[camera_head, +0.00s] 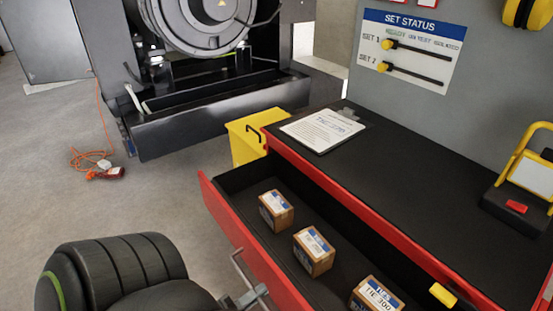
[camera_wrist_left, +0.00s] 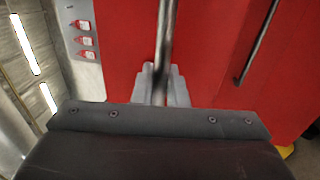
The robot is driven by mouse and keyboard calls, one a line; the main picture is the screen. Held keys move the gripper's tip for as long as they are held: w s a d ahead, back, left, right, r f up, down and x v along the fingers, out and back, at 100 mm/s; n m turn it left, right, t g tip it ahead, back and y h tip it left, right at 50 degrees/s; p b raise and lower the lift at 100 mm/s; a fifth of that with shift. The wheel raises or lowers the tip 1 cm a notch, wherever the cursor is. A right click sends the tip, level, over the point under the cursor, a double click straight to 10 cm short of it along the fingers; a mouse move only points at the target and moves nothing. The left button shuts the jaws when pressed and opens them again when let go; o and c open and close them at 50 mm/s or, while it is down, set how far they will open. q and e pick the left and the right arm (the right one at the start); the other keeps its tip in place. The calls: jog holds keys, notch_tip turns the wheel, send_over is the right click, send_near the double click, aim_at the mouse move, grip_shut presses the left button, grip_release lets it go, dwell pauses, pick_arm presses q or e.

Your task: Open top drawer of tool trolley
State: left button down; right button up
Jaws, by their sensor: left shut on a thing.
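The tool trolley has a red body and a black top (camera_head: 400,185). Its top drawer (camera_head: 232,232) stands pulled out to the left, with a red front and dark inside. My left gripper (camera_head: 246,299) is at the drawer front near the bottom edge of the head view, partly cut off. In the left wrist view its fingers (camera_wrist_left: 160,86) are shut on the drawer's metal bar handle (camera_wrist_left: 165,38), against the red front. A second bar handle (camera_wrist_left: 258,42) shows on the red face to the right. My right gripper is not in view.
Several small cardboard boxes, one here (camera_head: 314,250), lie in the drawer. A clipboard (camera_head: 322,130) and a yellow-handled device (camera_head: 525,180) rest on the trolley top. A yellow bin (camera_head: 250,138) stands behind.

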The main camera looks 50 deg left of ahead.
pick_arm(q)
jog(key=shift+r+v, duration=0.15)
jog(key=shift+v, duration=0.65)
jog(key=shift+r+v, duration=0.15)
jog(key=shift+v, duration=0.65)
jog(key=shift+s, duration=0.1)
jog(key=c, duration=1.5)
grip_release()
jog(key=shift+c, duration=0.2)
